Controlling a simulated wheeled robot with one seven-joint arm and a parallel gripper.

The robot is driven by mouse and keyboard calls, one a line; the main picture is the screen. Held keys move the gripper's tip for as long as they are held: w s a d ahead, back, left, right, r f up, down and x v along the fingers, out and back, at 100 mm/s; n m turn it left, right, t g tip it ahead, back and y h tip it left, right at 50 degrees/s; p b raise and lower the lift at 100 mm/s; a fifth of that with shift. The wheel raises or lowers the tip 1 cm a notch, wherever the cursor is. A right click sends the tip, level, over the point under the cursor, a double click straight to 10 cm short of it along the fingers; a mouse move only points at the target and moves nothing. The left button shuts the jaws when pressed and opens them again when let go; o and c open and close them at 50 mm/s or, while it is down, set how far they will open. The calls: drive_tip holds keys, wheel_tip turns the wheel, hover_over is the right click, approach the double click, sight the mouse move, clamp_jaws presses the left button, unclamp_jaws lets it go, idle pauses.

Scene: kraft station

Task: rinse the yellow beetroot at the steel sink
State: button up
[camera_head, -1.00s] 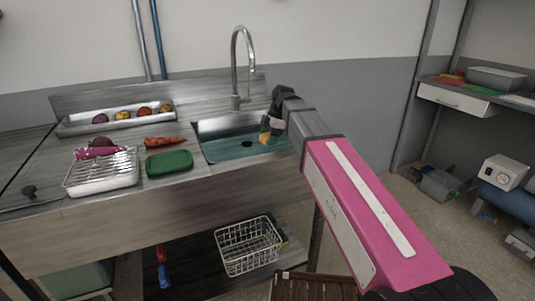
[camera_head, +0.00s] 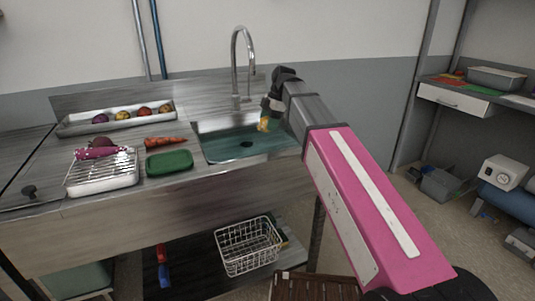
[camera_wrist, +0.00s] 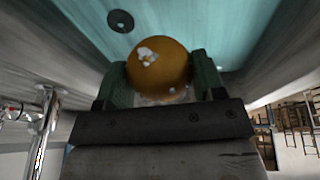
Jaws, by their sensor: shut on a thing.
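The yellow beetroot (camera_wrist: 160,66) is held between the fingers of my gripper (camera_wrist: 160,85), which is shut on it. White patches show on its surface in the wrist view. In the head view the beetroot (camera_head: 264,124) hangs from my gripper (camera_head: 270,111) over the right part of the steel sink (camera_head: 222,153). The basin has a teal floor with a dark round drain (camera_wrist: 120,21). The tall curved tap (camera_head: 236,65) stands behind the basin, left of my gripper. I cannot tell whether water is running.
A white tray (camera_head: 85,128) with several round vegetables stands at the back left. A carrot (camera_head: 166,141), a green pad (camera_head: 169,162) and a wire rack (camera_head: 103,176) with a purple thing lie left of the basin. A wire basket (camera_head: 247,247) sits on the lower shelf.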

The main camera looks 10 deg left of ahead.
drive_tip(key=shift+r, duration=3.55)
drive_tip(key=shift+r, duration=0.1)
drive_tip(key=shift+r, duration=1.9)
drive_tip(key=shift+d, duration=0.1)
